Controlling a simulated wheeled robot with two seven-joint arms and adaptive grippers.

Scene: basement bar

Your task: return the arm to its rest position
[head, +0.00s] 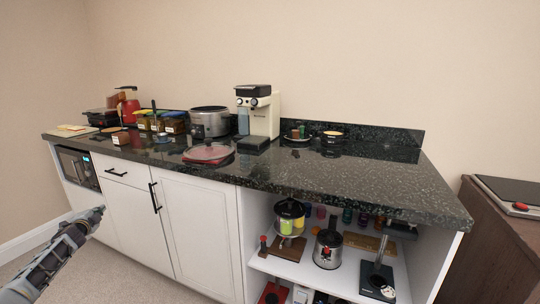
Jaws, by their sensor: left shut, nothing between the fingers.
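My left gripper (94,214) shows at the lower left of the head view, at the end of my arm that comes in from the left edge. Its fingers are shut and nothing is held. It is in front of the white cabinet doors, below the countertop, and appears apart from them. My right gripper is not in the frame.
A dark speckled countertop (330,175) carries a coffee machine (262,115), a silver cooker (209,122) and a red-rimmed lid (208,152). A brown cabinet (490,235) stands at right. Bare floor (95,275) lies at lower left.

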